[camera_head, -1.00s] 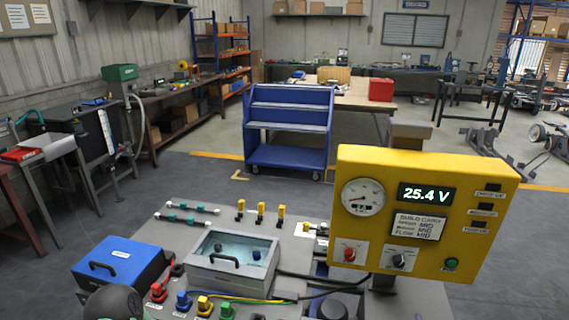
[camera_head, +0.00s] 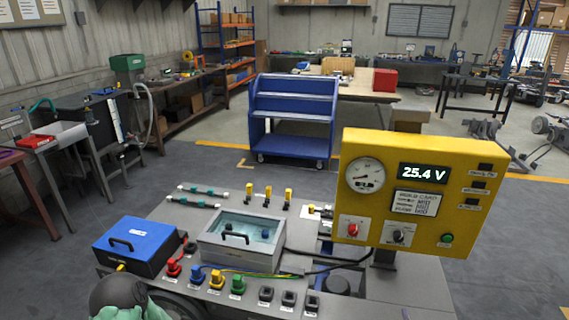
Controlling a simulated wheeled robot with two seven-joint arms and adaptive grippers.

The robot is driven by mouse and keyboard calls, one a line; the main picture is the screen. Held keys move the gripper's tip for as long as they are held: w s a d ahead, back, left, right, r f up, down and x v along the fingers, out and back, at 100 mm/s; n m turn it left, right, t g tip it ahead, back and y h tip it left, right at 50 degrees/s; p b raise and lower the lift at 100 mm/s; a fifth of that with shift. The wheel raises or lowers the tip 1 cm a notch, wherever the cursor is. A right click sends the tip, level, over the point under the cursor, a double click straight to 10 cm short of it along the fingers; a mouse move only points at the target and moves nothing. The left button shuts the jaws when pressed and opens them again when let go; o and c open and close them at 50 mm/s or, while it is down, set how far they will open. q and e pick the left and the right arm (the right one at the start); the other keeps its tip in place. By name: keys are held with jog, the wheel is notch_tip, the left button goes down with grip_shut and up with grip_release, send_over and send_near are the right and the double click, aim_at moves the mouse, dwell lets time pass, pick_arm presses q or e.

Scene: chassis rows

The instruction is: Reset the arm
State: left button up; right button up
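Neither gripper shows clearly in the head view. A dark rounded part (camera_head: 118,290) with a pale green piece below it sits at the bottom left edge; it looks like part of my own arm, and no fingers can be made out on it. It is in front of the grey workbench (camera_head: 340,292), near the blue box (camera_head: 137,245). No part of my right arm can be made out.
The bench holds a clear-lidded case (camera_head: 243,240), a row of coloured connectors (camera_head: 217,279) and a yellow panel (camera_head: 418,190) reading 25.4 V. A blue cart (camera_head: 292,117) stands behind.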

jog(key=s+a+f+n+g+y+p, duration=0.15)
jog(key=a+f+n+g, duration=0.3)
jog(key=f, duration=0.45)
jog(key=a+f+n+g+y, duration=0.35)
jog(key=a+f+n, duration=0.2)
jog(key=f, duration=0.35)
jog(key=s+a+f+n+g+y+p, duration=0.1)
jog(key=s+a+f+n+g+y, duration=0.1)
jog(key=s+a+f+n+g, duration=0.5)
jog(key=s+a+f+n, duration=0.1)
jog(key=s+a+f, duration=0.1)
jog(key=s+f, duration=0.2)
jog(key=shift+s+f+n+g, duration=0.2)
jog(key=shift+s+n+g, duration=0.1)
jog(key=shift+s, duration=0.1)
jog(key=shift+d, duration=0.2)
